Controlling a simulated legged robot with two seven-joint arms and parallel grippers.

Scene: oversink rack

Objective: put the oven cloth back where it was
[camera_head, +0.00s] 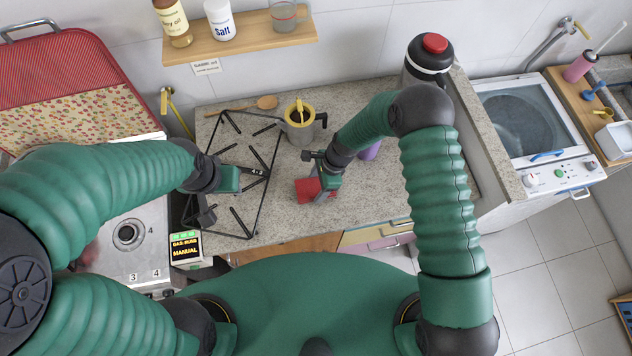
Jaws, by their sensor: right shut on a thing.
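A red folded piece (304,190), which looks like the oven cloth, is at my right gripper (320,188), low over or on the grey counter (370,205). My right gripper is shut on it and hides part of it; I cannot tell whether it touches the counter. My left gripper (232,196) is above the black pan grate on the left. Its fingers look spread apart with nothing between them.
The black grate (262,206) lies left of the red piece. A pot with a yellow rim (300,130) and a wooden spoon (262,103) are behind. A purple item (371,150) and a red-topped flask (428,62) stand right. The counter's front middle is clear.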

